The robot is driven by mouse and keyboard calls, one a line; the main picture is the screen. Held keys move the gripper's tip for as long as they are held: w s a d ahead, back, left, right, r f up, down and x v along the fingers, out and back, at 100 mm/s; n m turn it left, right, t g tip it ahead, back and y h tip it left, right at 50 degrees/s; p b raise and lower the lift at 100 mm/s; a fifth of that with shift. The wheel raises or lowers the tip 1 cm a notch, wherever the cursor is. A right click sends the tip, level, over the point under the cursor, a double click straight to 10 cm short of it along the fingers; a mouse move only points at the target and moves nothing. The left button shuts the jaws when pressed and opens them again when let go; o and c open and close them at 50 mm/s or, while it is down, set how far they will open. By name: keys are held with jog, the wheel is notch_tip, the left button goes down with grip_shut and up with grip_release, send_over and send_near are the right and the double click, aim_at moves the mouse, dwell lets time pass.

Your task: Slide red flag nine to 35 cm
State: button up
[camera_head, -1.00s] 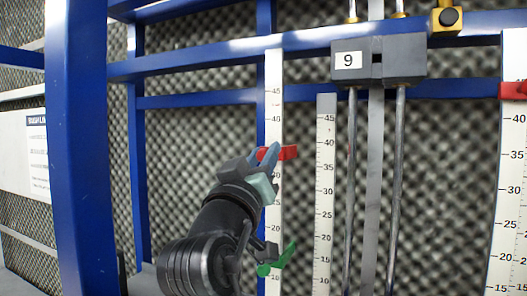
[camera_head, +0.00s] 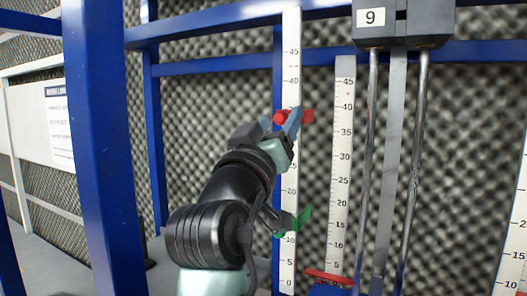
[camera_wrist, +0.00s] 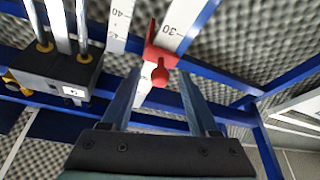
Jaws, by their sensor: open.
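A red flag (camera_head: 308,116) with a rounded knob sits on the left white ruler (camera_head: 291,70), between the 30 and 40 marks. In the wrist view the red flag (camera_wrist: 162,55) is just below the 30 mark in the picture, with its knob between the fingertips. My gripper (camera_head: 281,124) is open at this flag; in the wrist view my gripper (camera_wrist: 160,78) has a finger on each side of the knob, with gaps showing. The grey block labelled 9 (camera_head: 425,28) is at upper right. Whether this flag belongs to nine I cannot tell.
A green flag (camera_head: 304,218) is lower on the left ruler, close to my wrist. A second ruler (camera_head: 343,140) stands to the right, with another red flag (camera_head: 328,277) near its bottom. Metal rods (camera_head: 417,150) hang below the block. A blue post (camera_head: 98,150) stands at left.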

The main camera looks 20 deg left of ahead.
jog(key=a+b+v, duration=0.1)
jog(key=b+v, duration=0.3)
jog(key=v, duration=0.7)
jog(key=shift+d+b, duration=0.35)
jog(key=shift+d, duration=0.15)
jog(key=shift+s, duration=0.1)
jog(key=s+d+r+m+t+h, duration=0.1)
jog(key=s+d, duration=0.3)
jog(key=d, duration=0.5)
jog(key=s+d+r+m+t+h, duration=0.1)
jog(key=s+d+m+t, duration=0.3)
jog(key=d, duration=0.4)
jog(key=shift+s+d+r, duration=0.4)
jog(key=shift+s+r, duration=0.1)
jog(key=shift+r, duration=0.05)
dwell(0.9)
